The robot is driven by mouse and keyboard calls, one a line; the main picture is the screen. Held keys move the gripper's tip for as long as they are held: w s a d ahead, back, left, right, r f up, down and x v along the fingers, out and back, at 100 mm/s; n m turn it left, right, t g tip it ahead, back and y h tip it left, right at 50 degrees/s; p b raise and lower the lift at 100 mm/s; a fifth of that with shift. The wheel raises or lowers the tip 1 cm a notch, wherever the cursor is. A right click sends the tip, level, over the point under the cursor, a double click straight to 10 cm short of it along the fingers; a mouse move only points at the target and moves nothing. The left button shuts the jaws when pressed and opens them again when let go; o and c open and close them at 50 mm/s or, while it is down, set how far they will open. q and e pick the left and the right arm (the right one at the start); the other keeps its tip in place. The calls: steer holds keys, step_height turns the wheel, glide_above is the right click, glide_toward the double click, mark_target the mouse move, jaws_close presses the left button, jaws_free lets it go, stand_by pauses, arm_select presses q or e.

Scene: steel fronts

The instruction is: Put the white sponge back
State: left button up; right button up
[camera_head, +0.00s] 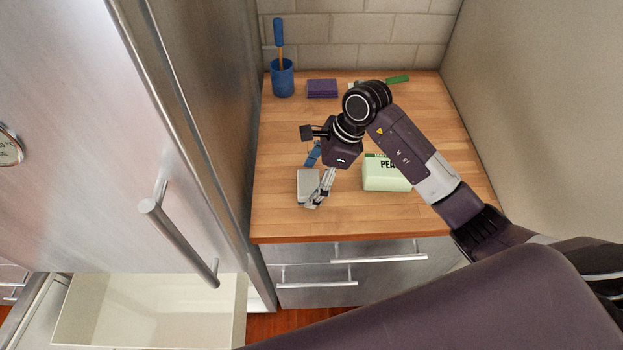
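A pale grey-white block (308,182), which looks like the white sponge, lies on the wooden counter left of centre. My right gripper (318,197) points down at the right side of this block, its fingers at or very close to the edge. I cannot tell whether the fingers are apart, or whether they touch or grip the block. My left gripper is not in view.
The wooden counter (280,220) also holds a light green box (384,177), a blue item (313,154), a purple block (322,88), a green-handled brush (397,79) and a blue cup (282,78). A pale open drawer (150,310) is at lower left, below the steel door (90,130).

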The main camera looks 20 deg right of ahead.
steer(key=shift+r, duration=0.25)
steer(key=b+v, duration=0.3)
steer(key=v, duration=0.8)
steer(key=shift+r+b, duration=0.35)
steer(key=shift+r, duration=0.05)
steer(key=shift+s+d, duration=0.1)
steer(key=shift+d, duration=0.05)
